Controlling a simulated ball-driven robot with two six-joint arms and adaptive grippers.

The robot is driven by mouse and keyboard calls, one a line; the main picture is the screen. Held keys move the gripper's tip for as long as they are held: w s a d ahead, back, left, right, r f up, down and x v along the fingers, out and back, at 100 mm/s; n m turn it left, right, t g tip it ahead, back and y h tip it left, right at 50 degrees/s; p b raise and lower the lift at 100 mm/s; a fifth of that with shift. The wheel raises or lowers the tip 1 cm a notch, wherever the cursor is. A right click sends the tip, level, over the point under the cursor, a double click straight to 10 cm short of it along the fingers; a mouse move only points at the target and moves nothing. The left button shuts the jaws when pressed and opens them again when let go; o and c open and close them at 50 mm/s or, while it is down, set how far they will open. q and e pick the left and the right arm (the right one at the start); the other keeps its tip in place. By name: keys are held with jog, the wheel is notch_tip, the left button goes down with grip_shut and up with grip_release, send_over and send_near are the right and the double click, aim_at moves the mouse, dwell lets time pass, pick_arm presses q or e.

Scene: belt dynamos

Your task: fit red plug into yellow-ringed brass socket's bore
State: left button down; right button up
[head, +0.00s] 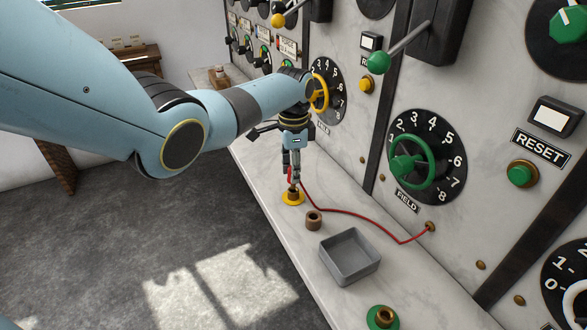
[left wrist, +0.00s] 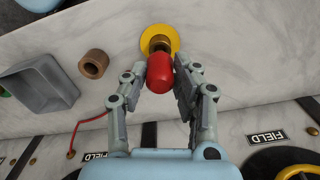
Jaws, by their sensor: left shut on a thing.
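The red plug (left wrist: 166,80) is between the fingers of my left gripper (head: 292,176), which is shut on it. In the head view the red plug (head: 290,174) shows as a small red patch, mostly hidden by the fingers. The yellow-ringed brass socket (head: 292,198) stands on the marble ledge right below the gripper. In the left wrist view the socket's yellow ring (left wrist: 148,34) lies just beyond the plug's far end, with brass between. The bore is hidden, so I cannot tell whether the plug's tip is in it. My right gripper is in neither view.
A plain brown socket (head: 314,219), a grey open tray (head: 350,256) and a green-ringed socket (head: 382,317) stand along the ledge. A red cable (head: 365,217) runs from the plug to the panel. The panel with its green handwheel (head: 412,161) rises close behind.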

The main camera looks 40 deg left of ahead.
pick_arm(q)
jog(key=shift+f+b, duration=1.05)
jog(key=shift+f, duration=0.5)
jog(key=c, duration=0.9)
grip_release()
jog(key=shift+c, duration=0.2)
notch_tip(320, 180, up, 12)
jog(key=shift+r, duration=0.1)
